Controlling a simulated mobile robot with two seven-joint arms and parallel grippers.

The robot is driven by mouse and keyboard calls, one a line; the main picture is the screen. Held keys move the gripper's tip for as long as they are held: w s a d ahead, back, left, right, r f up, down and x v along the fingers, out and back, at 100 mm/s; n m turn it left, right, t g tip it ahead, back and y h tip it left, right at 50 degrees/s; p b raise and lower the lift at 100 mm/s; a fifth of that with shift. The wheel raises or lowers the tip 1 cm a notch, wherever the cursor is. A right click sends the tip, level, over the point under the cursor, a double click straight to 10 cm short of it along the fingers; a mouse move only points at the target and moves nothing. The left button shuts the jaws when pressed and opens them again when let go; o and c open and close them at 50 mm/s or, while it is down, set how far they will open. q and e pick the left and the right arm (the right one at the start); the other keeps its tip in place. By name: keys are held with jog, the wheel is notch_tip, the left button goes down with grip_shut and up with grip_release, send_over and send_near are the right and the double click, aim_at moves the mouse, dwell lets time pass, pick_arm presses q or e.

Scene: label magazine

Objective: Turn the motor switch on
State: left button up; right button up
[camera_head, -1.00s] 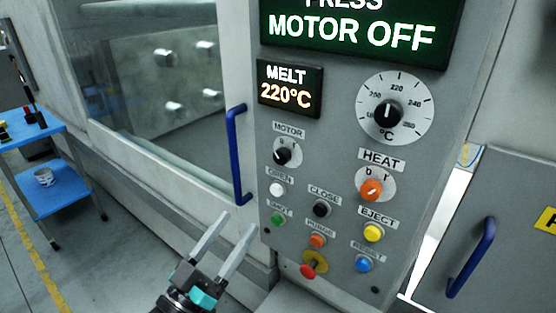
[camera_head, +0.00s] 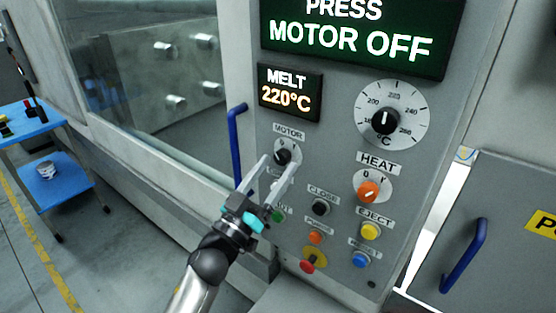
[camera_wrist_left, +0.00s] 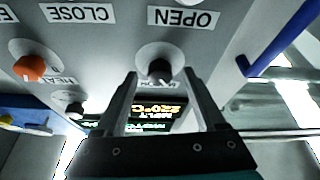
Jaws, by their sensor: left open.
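The motor switch (camera_head: 283,156) is a black rotary knob on a pale round plate under the MOTOR label on the grey panel. Its marks read 0 and I, and its exact pointing is hard to tell. My left gripper (camera_head: 279,166) is open, its two fingertips close to the knob, one on each side in the picture. In the left wrist view the knob (camera_wrist_left: 160,70) shows between and just beyond the open fingers; contact cannot be told. The upper display (camera_head: 350,38) reads PRESS MOTOR OFF. My right gripper is not in view.
An orange HEAT knob (camera_head: 368,192) and several coloured push buttons sit below and right, with a red button (camera_head: 307,266) low down. A blue door handle (camera_head: 236,150) stands left of the panel. A blue cart (camera_head: 55,190) is far left.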

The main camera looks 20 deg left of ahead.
pick_arm(q)
jog(key=shift+x, duration=0.9)
grip_shut()
